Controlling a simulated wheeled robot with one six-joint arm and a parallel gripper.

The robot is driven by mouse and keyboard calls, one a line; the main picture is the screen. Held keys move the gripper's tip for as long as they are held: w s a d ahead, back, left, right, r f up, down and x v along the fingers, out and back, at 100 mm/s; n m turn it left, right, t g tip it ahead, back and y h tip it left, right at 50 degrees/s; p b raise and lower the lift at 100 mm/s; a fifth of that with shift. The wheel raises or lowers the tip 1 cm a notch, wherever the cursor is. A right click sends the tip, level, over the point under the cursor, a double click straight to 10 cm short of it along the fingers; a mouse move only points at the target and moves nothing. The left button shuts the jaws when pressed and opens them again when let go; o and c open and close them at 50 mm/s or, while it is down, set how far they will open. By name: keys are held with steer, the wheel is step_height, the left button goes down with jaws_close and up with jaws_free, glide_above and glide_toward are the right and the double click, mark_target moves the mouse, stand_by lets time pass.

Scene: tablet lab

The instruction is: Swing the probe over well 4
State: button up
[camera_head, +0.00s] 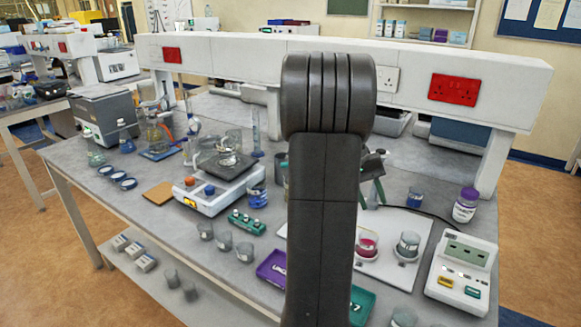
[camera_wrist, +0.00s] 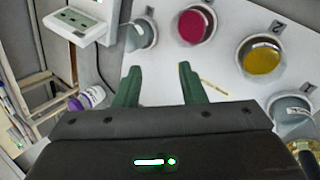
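Cups stand on a white board in the wrist view: a grey cup (camera_wrist: 141,34), a red-filled cup (camera_wrist: 194,23), a yellow-filled cup (camera_wrist: 263,56) and another grey cup (camera_wrist: 291,108). A tag beside the yellow cup looks like a 2; I cannot read which cup is well 4. In the head view the red cup (camera_head: 367,243) and a grey cup (camera_head: 408,246) show right of my arm. My gripper (camera_wrist: 160,69) has its green fingers apart with nothing between them, near the board. I cannot make out the probe for certain.
A white meter (camera_head: 462,272) stands at the bench's right, with a dark cable behind it. A purple-capped bottle (camera_head: 466,205) is near it. A balance (camera_head: 220,185), a purple tray (camera_head: 272,268) and several beakers lie left of my arm, which hides the middle.

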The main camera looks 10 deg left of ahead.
steer(key=a+r+n+t+h+b, duration=0.15)
steer(key=a+n+t, duration=0.3)
steer(key=a, duration=0.65)
steer(key=a+r+n+t+h+b, duration=0.1)
steer(key=a+r+n+t+h, duration=0.3)
steer(key=a, duration=0.7)
steer(key=a+r+n+t+h+b, duration=0.1)
steer(key=a+n+t+h, duration=0.15)
steer(key=a+n, duration=0.6)
steer(key=w+d+f, duration=0.1)
steer(key=w+d, duration=0.1)
steer(key=d, duration=0.1)
steer(key=w+d+f+m+p, duration=0.1)
steer(key=w+d, duration=0.1)
steer(key=w, duration=0.1)
steer(key=w+d+f+m+y+p, duration=0.1)
steer(key=w+d, duration=0.2)
steer(key=shift+w+d+f, duration=0.15)
steer(key=shift+w+d, duration=0.1)
steer(key=shift+d, duration=0.05)
jaws_close()
